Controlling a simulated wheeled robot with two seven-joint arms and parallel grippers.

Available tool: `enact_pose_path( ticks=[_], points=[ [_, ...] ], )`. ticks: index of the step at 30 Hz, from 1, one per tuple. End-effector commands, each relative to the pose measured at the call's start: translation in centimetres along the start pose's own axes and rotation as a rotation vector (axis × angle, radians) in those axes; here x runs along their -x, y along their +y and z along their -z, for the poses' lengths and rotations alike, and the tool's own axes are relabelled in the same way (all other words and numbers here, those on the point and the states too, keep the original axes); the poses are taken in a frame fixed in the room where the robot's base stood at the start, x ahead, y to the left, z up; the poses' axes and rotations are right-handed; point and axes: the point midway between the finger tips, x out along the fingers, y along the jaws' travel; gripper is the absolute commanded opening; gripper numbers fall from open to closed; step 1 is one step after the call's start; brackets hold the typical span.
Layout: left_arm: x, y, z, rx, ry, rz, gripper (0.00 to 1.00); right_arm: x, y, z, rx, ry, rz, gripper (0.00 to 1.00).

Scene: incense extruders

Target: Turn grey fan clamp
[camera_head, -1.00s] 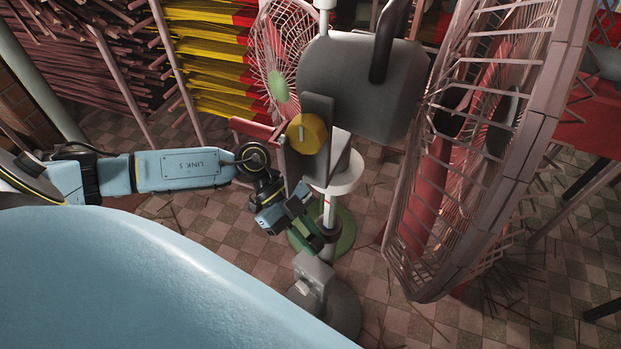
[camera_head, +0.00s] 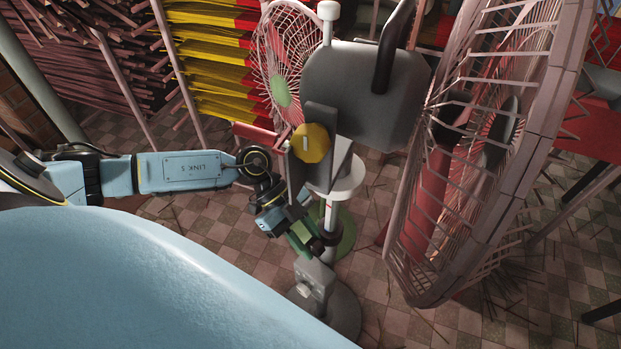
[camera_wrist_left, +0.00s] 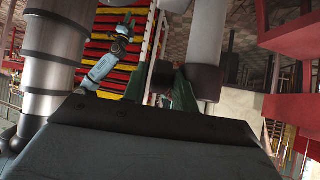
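The grey fan (camera_head: 365,88) stands on a white pole (camera_head: 330,213), with a yellow knob (camera_head: 311,143) on its back. A dark collar (camera_head: 331,238) sits on the pole; in the left wrist view it is the grey clamp (camera_wrist_left: 202,80), with a short dark knob (camera_wrist_left: 161,76) sticking out. My left gripper (camera_head: 308,240) is beside the collar, its green fingers apart. In the left wrist view the fingers (camera_wrist_left: 159,92) lie either side of the knob; contact cannot be told.
The large fan guard (camera_head: 480,150) fills the right side. A second fan with a green hub (camera_head: 281,92) stands behind. A grey block (camera_head: 314,284) is low on the stand. Racks of yellow and red sticks (camera_head: 208,60) are at the back.

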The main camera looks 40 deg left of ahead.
Motion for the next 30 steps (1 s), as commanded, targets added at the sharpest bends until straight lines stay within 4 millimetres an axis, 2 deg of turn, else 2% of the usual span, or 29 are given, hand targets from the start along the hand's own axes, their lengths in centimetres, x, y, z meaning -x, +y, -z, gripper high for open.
enact_pose_path(
  ticks=[8,21,30],
  points=[
    [0.6,-0.1,0.3,-0.001,0.004,0.001,0.28,0.5,0.0,0.1,0.0,0.002,0.0,0.44],
    [6.7,0.1,0.4,-0.004,0.001,-0.006,0.28,4.0,0.5,0.4,0.0,0.001,0.0,0.44],
    [7.8,0.1,0.2,-0.006,0.003,-0.006,0.28,4.3,0.5,0.5,0.0,0.001,0.0,0.44]
  ],
)
